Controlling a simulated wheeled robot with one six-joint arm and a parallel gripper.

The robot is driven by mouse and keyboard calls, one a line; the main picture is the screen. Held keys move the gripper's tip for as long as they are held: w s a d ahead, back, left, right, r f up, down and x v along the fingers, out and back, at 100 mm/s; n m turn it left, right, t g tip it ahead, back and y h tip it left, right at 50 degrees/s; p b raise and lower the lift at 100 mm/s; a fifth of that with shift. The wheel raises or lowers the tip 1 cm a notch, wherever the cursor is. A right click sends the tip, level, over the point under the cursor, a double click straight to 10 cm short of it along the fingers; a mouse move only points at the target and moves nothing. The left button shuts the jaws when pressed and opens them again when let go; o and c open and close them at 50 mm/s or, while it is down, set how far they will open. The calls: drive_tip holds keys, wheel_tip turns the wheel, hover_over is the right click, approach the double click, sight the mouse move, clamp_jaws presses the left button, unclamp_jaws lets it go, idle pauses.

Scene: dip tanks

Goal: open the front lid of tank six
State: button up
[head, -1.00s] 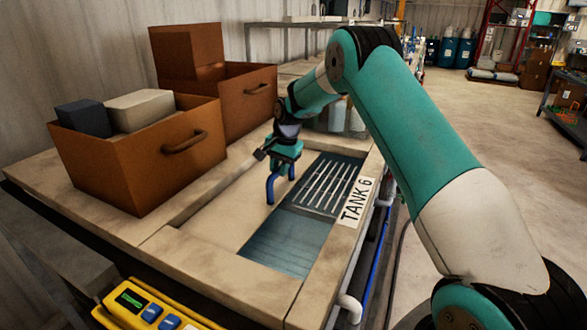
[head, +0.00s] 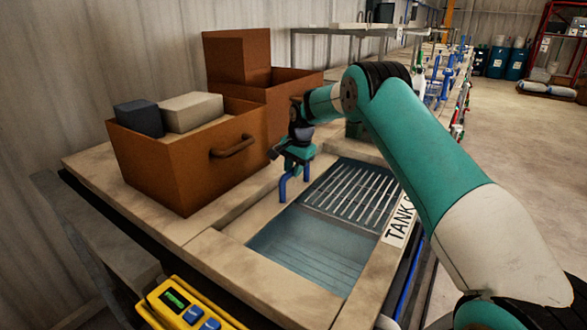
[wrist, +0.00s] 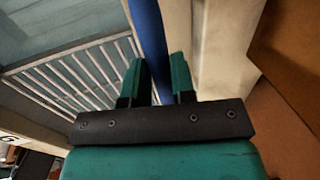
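Tank six (head: 397,232) is the sunken basin in the pale bench top, marked by a partly hidden "TANK 6" label. Its front opening shows blue liquid (head: 310,245), with a slatted rack (head: 350,193) at its far part. The front lid (head: 258,217) is a pale panel, seen as a narrow strip along the opening's left side. My gripper (head: 295,172) is over this strip, shut on the lid's blue handle (head: 283,190). In the wrist view the blue handle (wrist: 148,35) runs between the two fingers (wrist: 160,85).
An orange-brown box (head: 180,165) holding a dark block and a pale block stands just left of the lid. Another brown box (head: 285,95) stands behind it. A yellow control box (head: 180,305) sits at the bench's near edge. Open floor lies right.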

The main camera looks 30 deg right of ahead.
drive_tip(key=o, duration=0.3)
drive_tip(key=shift+o, duration=0.2)
drive_tip(key=shift+r, duration=0.1)
drive_tip(key=s+d+r+b, duration=0.1)
drive_tip(key=s+r+b, duration=0.1)
drive_tip(key=r, duration=1.5)
drive_tip(key=shift+s+d, duration=0.35)
drive_tip(key=shift+s, duration=0.15)
drive_tip(key=s+a+r+n+y+b, duration=0.1)
drive_tip(key=s+a+n+y+b, duration=0.15)
drive_tip(key=s+a+n, duration=1.15)
drive_tip(key=s+a+f+n, duration=0.1)
drive_tip(key=s+a+f, duration=0.1)
drive_tip(key=s, duration=0.7)
drive_tip(key=s+a+f+n+g+b, duration=0.1)
drive_tip(key=s+a, duration=0.4)
drive_tip(key=s, duration=0.5)
drive_tip(key=s+a+f+n+g, duration=0.1)
drive_tip(key=s+a+f+n, duration=0.2)
drive_tip(key=s, duration=0.7)
drive_tip(key=shift+a+f+y+b, duration=0.15)
drive_tip(key=shift+f+y+b, duration=0.2)
drive_tip(key=shift+f, duration=0.45)
